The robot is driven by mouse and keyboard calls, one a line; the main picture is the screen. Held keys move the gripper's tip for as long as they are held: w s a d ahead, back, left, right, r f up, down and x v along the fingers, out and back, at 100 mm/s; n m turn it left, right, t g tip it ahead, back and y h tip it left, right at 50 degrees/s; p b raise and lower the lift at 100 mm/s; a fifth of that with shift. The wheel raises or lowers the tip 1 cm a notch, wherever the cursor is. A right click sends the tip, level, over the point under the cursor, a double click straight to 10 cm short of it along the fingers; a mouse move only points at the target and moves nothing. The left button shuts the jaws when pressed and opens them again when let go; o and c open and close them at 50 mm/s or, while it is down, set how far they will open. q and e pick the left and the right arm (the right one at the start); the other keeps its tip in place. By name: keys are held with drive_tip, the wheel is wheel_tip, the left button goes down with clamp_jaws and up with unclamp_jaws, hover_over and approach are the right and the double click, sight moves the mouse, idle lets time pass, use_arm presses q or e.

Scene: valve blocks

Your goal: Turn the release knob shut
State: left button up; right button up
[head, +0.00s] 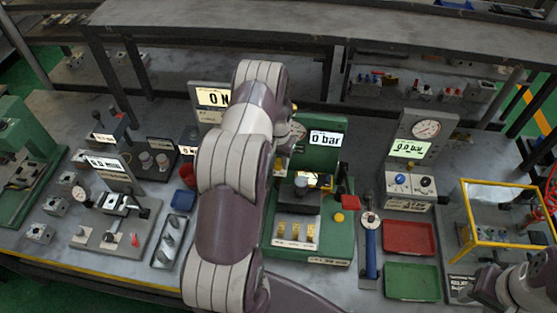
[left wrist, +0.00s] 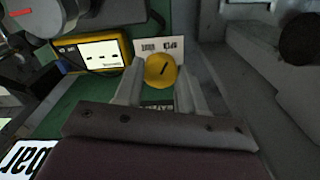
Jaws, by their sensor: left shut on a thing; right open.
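The release knob (left wrist: 160,68) is a yellow round knob with a dark line across its face, seen in the left wrist view. A white label (left wrist: 150,46) with upside-down lettering stands behind it. My left gripper (left wrist: 158,82) has one finger on each side of the knob and is shut on it. In the head view my left arm reaches over the green press-like station (head: 315,251) and hides the knob and the gripper's fingers. My right gripper (head: 482,285) is at the lower right edge, open, with nothing seen in it.
A yellow meter (left wrist: 92,54) with a white screen sits beside the knob. The station carries a "0 bar" display (head: 325,138) and a yellow button (head: 339,217). Red (head: 409,238) and green (head: 412,281) trays and a yellow-framed cage (head: 464,236) stand to the right.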

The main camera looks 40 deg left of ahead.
use_arm(q)
drive_tip(key=n+b, duration=0.1)
drive_tip(key=n, duration=0.1)
drive_tip(key=shift+f+n+b, duration=0.15)
drive_tip(key=shift+n+b, duration=0.15)
drive_tip(key=shift+b, duration=0.05)
drive_tip(key=n+b, duration=0.1)
drive_tip(key=n, duration=0.2)
drive_tip(key=shift+n+b, duration=0.3)
drive_tip(key=shift+b, duration=0.1)
drive_tip(key=n+b, duration=0.1)
drive_tip(key=n, duration=0.2)
drive_tip(key=shift+a, duration=0.1)
drive_tip(key=shift+r+n+b, duration=0.2)
drive_tip(key=shift+n+b, duration=0.35)
drive_tip(key=shift+n, duration=1.15)
drive_tip(key=o, duration=1.1)
drive_tip(key=shift+c, duration=0.2)
drive_tip(key=shift+r, duration=0.1)
